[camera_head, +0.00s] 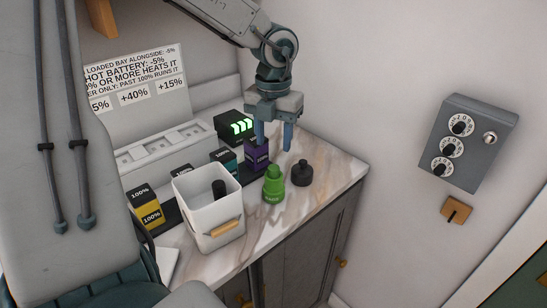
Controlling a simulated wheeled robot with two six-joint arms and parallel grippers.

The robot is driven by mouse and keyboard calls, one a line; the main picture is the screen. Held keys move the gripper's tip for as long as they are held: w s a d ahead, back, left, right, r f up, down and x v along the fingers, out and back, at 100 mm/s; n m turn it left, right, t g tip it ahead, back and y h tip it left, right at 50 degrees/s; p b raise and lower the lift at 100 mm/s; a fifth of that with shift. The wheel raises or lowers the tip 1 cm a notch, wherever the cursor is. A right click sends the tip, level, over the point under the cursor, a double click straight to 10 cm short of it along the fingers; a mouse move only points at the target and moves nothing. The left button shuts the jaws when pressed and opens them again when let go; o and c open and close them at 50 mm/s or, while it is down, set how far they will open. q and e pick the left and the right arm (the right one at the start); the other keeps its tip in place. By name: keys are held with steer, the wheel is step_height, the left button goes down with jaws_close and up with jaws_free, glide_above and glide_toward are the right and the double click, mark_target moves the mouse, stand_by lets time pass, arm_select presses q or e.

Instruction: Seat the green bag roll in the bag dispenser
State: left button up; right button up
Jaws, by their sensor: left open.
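A green, stepped, bottle-like piece (274,185) stands upright on the marble counter, with small lettering low on its front. It looks like the green bag roll, but I cannot tell whether part of it is a holder. A black piece with a narrow neck (302,174) stands just right of it. I cannot make out for sure which thing is the bag dispenser. My left gripper (274,142) points down above and behind the green piece, open, with its blue fingers apart. One finger is in front of or close to a purple box (257,155). My right gripper does not show.
A white bin (209,195) with a wooden handle and a dark cylinder inside stands left of the green piece. Yellow (146,203) and teal (223,160) boxes and a black charger with green lights (236,127) stand nearby. The counter's front right (325,180) is clear.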

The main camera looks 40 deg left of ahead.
arm_select(q)
steer(key=shift+r, duration=2.2)
